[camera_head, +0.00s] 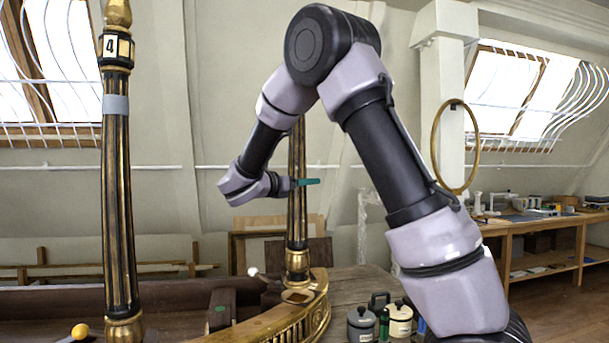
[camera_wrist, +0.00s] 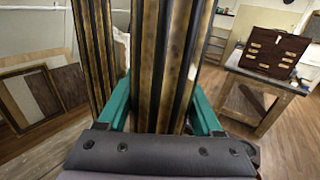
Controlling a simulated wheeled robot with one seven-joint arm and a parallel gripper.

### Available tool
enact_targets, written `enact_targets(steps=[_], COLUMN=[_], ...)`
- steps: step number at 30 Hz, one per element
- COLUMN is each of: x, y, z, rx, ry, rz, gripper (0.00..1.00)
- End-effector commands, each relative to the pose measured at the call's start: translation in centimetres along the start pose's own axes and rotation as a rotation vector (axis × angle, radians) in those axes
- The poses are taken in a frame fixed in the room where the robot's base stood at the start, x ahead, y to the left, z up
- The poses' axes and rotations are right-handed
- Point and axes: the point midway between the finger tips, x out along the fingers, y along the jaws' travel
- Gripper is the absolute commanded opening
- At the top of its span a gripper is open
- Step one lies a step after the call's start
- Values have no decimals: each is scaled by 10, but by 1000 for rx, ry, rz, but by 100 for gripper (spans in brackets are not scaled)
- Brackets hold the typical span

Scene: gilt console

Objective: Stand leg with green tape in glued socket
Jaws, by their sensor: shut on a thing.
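A fluted black-and-gilt leg (camera_head: 297,225) stands upright in the middle of the head view. My gripper (camera_head: 305,182), with green fingers, is closed around its shaft. In the wrist view the held leg (camera_wrist: 170,65) fills the space between the fingers (camera_wrist: 162,112). My arm hides part of its upper shaft, and I see no green tape on it. Its gilt foot is at the corner of the curved gilt console rail (camera_head: 290,322), close to a pale square socket (camera_head: 298,296). I cannot tell whether the foot touches the rail or whether the socket holds glue.
Another leg (camera_head: 116,190) with grey tape and a tag "4" stands at left. A yellow ball-ended item (camera_head: 79,331) is at lower left. A workbench (camera_head: 550,235) is far right.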

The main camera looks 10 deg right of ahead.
Motion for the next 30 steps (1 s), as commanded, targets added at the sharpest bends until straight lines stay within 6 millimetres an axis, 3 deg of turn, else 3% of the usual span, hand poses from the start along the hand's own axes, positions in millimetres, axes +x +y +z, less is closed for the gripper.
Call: enact_targets(steps=[13, 30], x=[0, 0], y=[1, 1], z=[-30, -37], rx=[0, 2], ry=[-1, -1], rz=[0, 1], gripper=[0, 0])
